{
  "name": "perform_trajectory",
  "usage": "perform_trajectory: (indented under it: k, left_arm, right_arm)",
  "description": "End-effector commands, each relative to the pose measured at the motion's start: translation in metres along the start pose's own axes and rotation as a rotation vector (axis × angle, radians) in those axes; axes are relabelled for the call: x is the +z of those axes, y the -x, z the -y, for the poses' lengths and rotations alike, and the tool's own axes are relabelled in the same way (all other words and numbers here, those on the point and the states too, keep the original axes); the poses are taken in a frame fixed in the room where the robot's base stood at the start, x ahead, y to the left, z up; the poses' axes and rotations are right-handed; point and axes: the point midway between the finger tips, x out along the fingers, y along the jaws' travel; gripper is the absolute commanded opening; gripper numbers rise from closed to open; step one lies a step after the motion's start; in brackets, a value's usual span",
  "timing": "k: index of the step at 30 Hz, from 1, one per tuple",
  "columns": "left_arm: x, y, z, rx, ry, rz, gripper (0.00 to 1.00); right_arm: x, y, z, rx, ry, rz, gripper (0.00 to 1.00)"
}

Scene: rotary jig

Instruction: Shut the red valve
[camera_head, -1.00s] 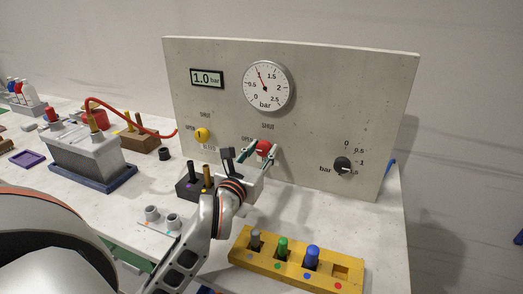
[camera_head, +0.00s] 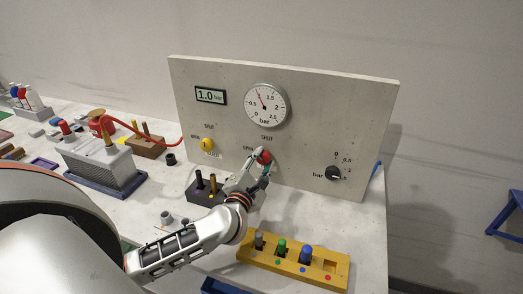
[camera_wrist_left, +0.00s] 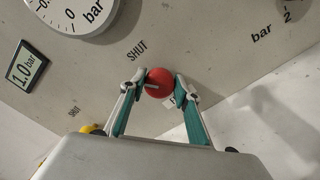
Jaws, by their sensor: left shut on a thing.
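The red valve (camera_head: 264,156) is a round red knob on the upright grey panel, below its SHUT label and to the right of its OPEN label. It also shows in the wrist view (camera_wrist_left: 158,83), where a pale mark lies across its near side. My left gripper (camera_head: 260,163) is shut on the red valve, and its two teal-sided fingers (camera_wrist_left: 164,86) hold the knob from both sides. The gripper is rolled to a slant relative to the panel. The fingers and wrist partly hide the knob in the head view. My right gripper is not in view.
The panel (camera_head: 310,115) also carries a yellow valve (camera_head: 207,144), a dial gauge (camera_head: 266,104), a display reading 1.0 bar (camera_head: 210,95) and a black knob (camera_head: 333,173). A dark block (camera_head: 204,194) and a yellow rack (camera_head: 290,263) stand close to my wrist.

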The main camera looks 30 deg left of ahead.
Motion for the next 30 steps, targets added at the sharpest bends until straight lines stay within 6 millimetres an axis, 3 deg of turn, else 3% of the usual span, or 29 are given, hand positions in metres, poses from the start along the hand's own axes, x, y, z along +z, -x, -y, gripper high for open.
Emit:
perform_trajectory:
  k: [1, 3, 12, 21, 30]
  left_arm:
    - [0.002, 0.0, -0.002, -0.004, -0.046, -0.003, 0.1]
    - [0.002, 0.0, -0.001, -0.004, -0.111, -0.003, 0.1]
    - [-0.001, 0.0, 0.002, -0.001, -0.381, -0.001, 0.1]
    - [-0.002, 0.0, 0.004, -0.001, -0.578, -0.001, 0.1]
    - [-0.002, 0.0, 0.004, -0.001, -0.67, -0.001, 0.1]
  right_arm:
    - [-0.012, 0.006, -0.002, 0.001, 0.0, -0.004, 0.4]
    - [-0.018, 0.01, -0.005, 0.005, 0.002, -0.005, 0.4]
    - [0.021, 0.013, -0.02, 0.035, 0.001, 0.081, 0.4]
    - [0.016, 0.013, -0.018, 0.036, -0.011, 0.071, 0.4]
    - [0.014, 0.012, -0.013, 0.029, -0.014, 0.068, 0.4]
